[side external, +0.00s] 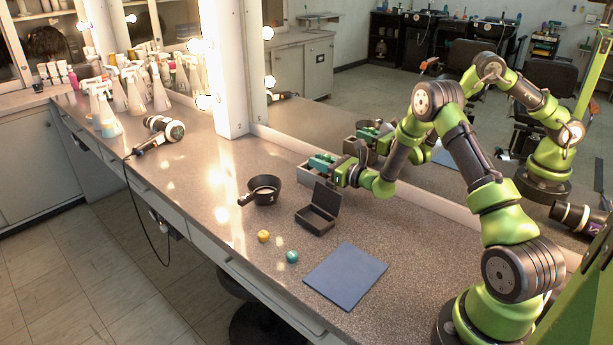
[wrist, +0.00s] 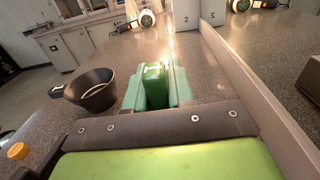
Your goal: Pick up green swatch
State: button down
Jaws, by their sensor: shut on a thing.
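The green swatch (wrist: 153,78) stands upright between the two teal fingers of my gripper (wrist: 154,88) in the wrist view. A light mark shows on its top end. My gripper (side external: 321,162) is shut on it. In the side view the gripper is beside the mirror, at an open grey box (side external: 308,175) on the counter. I cannot make out the swatch there. I cannot tell whether its lower end is clear of the box.
The mirror (side external: 400,135) runs close behind my gripper. A hair dryer (side external: 162,130) and spray bottles (side external: 125,92) stand farther left.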

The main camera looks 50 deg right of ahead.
notch_tip(320, 180, up, 9)
jog(key=w+a+r+t, duration=0.1)
jog(key=w+a, duration=0.3)
jog(key=a, duration=0.3)
jog(key=w+a+r+t, duration=0.1)
jog(key=w+a, duration=0.4)
jog(key=a, duration=0.3)
jog(key=shift+s+f, duration=0.15)
jog(key=shift+f, duration=2.6)
jog(key=shift+s+f, duration=0.1)
jog(key=shift+f, duration=2.6)
notch_tip(320, 180, up, 9)
jog(key=s, duration=0.1)
jog(key=shift+s, duration=0.35)
jog(key=shift+r, duration=0.2)
